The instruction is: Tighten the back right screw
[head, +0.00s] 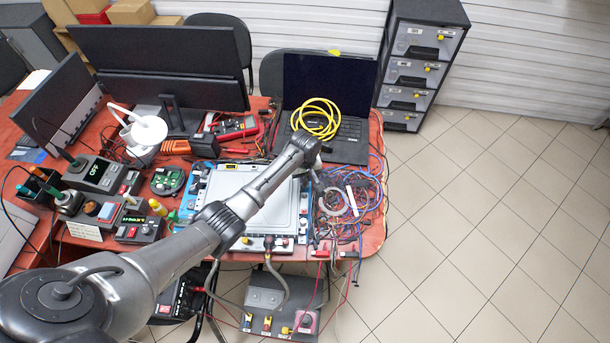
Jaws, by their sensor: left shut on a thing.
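A flat device with a pale grey plate (262,198) and a blue frame lies at the front middle of the red table. Black and red fittings line its front edge. My left arm reaches diagonally across the plate. Its wrist end is over the plate's back right corner, and my left gripper (318,178) points down there. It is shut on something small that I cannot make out. The back right screw is hidden or too small to see, so I cannot tell whether the gripper touches it. My right gripper is not in view.
Tangled wires (345,205) lie right of the device. A laptop (350,135) with a coiled yellow cable (316,118) stands behind. Monitors (160,65), a white lamp-like object (146,130) and control boxes (100,175) fill the left. A drawer cabinet (424,65) stands on the floor.

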